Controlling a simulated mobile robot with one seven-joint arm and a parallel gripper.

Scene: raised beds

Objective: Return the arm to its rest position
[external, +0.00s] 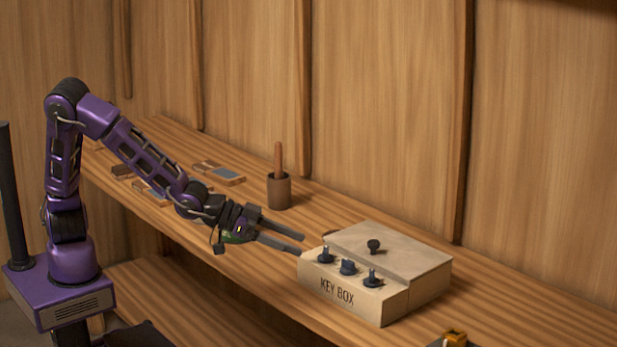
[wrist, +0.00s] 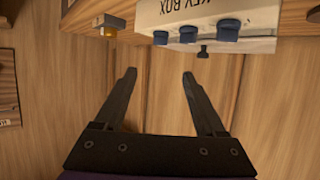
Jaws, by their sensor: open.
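My purple arm reaches over the wooden shelf from the left in the external view. My gripper (external: 302,244) is at its end, pointing right, just left of the key box (external: 337,293). In the wrist view my gripper (wrist: 158,78) shows two dark fingers spread apart with nothing between them. The key box is pale wood with several dark blue knobs on its front and a lid with a dark knob. It also shows at the top of the wrist view (wrist: 215,12), beyond the fingertips. I cannot tell whether a finger touches the box.
A dark cup (external: 279,192) with a wooden handle in it stands behind my gripper. Small flat wooden pieces (external: 218,173) lie farther back on the shelf (external: 240,270). A yellow-brass item (external: 455,339) sits at the front right. The plank wall rises behind the shelf.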

